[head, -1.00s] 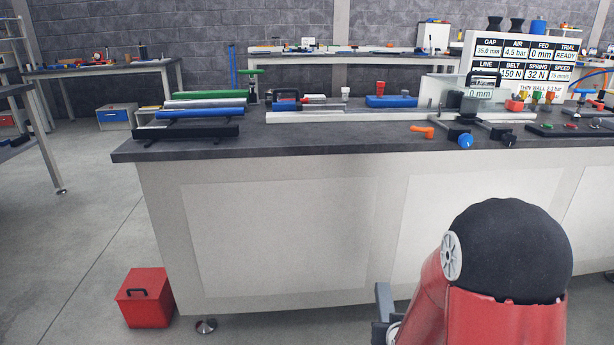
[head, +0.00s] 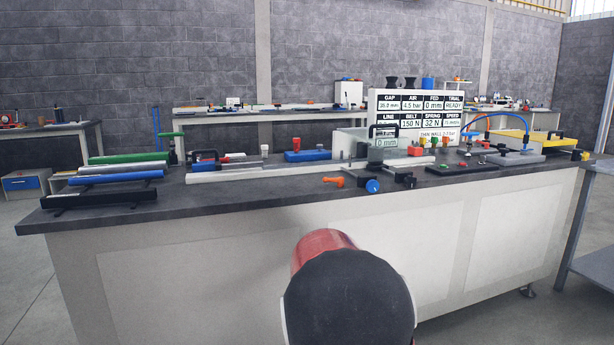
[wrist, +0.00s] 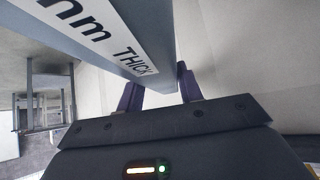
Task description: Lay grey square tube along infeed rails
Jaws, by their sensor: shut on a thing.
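In the wrist view my gripper (wrist: 160,88) has its two dark purple fingers closed on a grey square tube (wrist: 108,12). The tube runs up and left out of the picture and carries a white label with "mm THICK" on it. Its far end is out of view. In the head view my gripper and the tube are hidden; only my red and black arm shows in front of the bench. The infeed rails seem to be the long pale strip (head: 237,176) on the bench top, leading right to the feed unit (head: 383,150).
A rack at the bench's left end holds a green tube (head: 130,157), a blue tube (head: 115,177) and a pale one between them. An orange handle (head: 333,181) and blue knob (head: 373,186) stick out near the front edge. A blue block (head: 306,156) sits behind the strip.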

